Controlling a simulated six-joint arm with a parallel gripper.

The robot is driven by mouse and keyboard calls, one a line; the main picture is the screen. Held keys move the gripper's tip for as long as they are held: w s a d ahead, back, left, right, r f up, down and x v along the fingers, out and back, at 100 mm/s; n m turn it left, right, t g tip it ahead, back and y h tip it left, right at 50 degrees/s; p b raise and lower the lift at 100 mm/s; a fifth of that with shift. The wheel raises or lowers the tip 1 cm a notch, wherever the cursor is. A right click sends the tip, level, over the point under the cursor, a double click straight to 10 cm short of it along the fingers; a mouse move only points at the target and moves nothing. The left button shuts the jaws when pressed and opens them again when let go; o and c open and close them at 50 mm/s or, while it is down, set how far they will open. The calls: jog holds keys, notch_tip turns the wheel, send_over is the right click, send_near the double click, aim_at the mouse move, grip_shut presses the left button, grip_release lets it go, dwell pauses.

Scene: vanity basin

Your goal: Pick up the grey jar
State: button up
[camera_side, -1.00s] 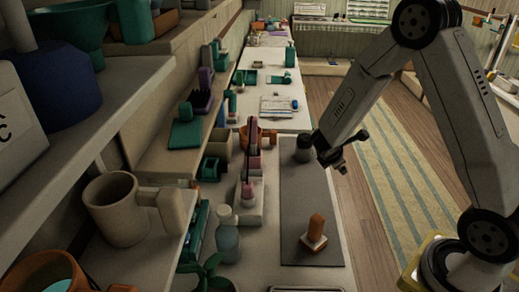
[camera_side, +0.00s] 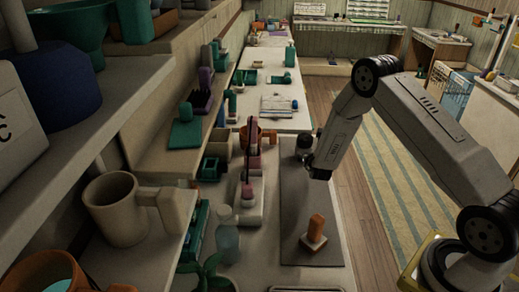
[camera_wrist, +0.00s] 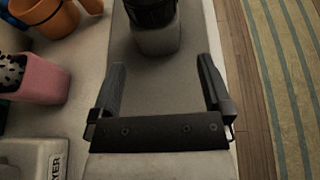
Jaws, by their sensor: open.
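The grey jar (camera_side: 303,144) with a dark lid stands upright near the far end of the grey mat (camera_side: 301,197). In the wrist view the jar (camera_wrist: 157,40) is at the top centre, its dark lid cut by the frame edge. My gripper (camera_side: 311,170) is low over the mat, on the near side of the jar in the side view. In the wrist view my gripper (camera_wrist: 161,68) is open and empty, its two fingers wide apart. The jar is ahead of the fingertips, roughly midway between their lines, and not between the fingers.
A pink cup (camera_wrist: 40,82) and an orange mug (camera_wrist: 50,16) are left of the mat in the wrist view. A clear bottle (camera_side: 227,238) stands at the left. The mat's middle is bare.

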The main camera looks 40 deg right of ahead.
aim_at(305, 151)
jog(key=shift+w+f, duration=0.15)
jog(key=shift+w, duration=0.1)
jog(key=shift+x, duration=1.2)
jog(key=shift+w+d+f, duration=0.1)
jog(key=shift+w, duration=0.05)
jog(key=shift+x, duration=2.4)
jog(key=shift+w, duration=0.1)
grip_shut()
